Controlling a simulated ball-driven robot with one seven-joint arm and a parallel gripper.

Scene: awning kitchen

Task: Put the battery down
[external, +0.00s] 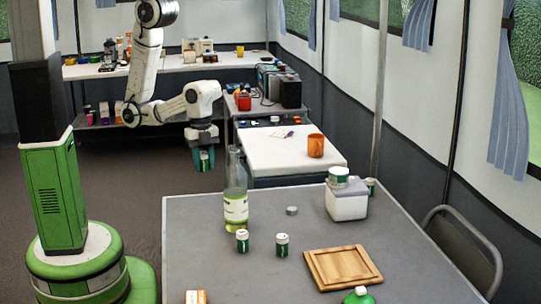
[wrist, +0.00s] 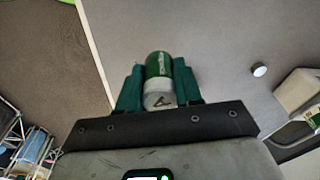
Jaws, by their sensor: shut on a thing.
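My gripper (external: 204,160) hangs fingers-down near the far left corner of the grey table (external: 200,270) in the external view. It is shut on the battery (external: 204,161), a small green and white cylinder. In the wrist view the battery (wrist: 158,78) sits between the two teal fingers (wrist: 158,88), its white end towards the camera. In that view it shows against the grey tabletop (wrist: 225,40), just right of the table's edge. The height of the battery above the surface is not clear.
A tall bottle (external: 235,190), two green and white jars (external: 242,240) (external: 282,245), a grey disc (external: 292,210), a wooden board (external: 343,267) and a white box (external: 346,203) stand on the grey table. A white table (external: 275,155) with an orange cup (external: 316,146) is behind. The grey table's left front is mostly clear.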

